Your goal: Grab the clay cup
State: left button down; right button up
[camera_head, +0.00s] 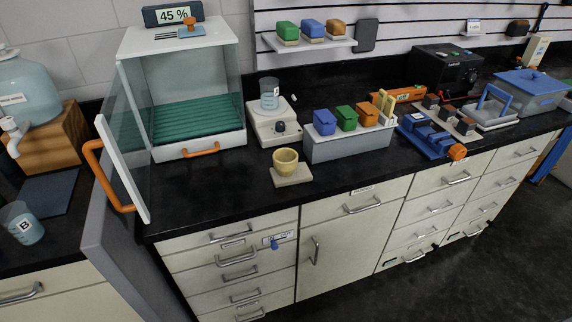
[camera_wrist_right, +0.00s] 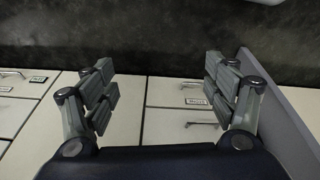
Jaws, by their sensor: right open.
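The clay cup (camera_head: 286,161) is a small yellow-tan cup. It stands upright on a flat beige tile (camera_head: 291,177) near the front edge of the black counter, in the head view. My right gripper (camera_wrist_right: 160,90) shows in the right wrist view with its two fingers wide apart and nothing between them. It faces cabinet fronts and the dark floor, and the cup is not in that view. Neither gripper shows in the head view.
A glass humidity cabinet (camera_head: 195,60) stands left of the cup with its door (camera_head: 120,150) swung open. Behind the cup are a stirrer (camera_head: 272,125) with a beaker (camera_head: 269,93) and a grey box (camera_head: 350,143) with coloured blocks. The counter in front of the cup is clear.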

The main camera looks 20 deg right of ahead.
jog(key=w+r+t, duration=0.2)
jog(key=w+r, duration=0.4)
jog(key=r, duration=0.6)
jog(key=m+t, duration=0.2)
jog(key=t, duration=1.1)
send_near(285, 156)
jog(key=shift+w+a+r+h+p, duration=0.15)
jog(key=shift+w+a+r+p, duration=0.1)
jog(key=shift+w+r, duration=0.3)
jog(key=shift+w+a+r+h+p, duration=0.2)
jog(key=shift+w+r, duration=0.2)
jog(key=shift+r, duration=0.25)
jog(key=shift+w+f+p, duration=0.2)
jog(key=shift+w, duration=1.2)
jog(key=shift+w+f+p, duration=0.15)
jog(key=shift+w+p, duration=0.05)
jog(key=shift+w, duration=1.2)
jog(key=c, duration=1.3)
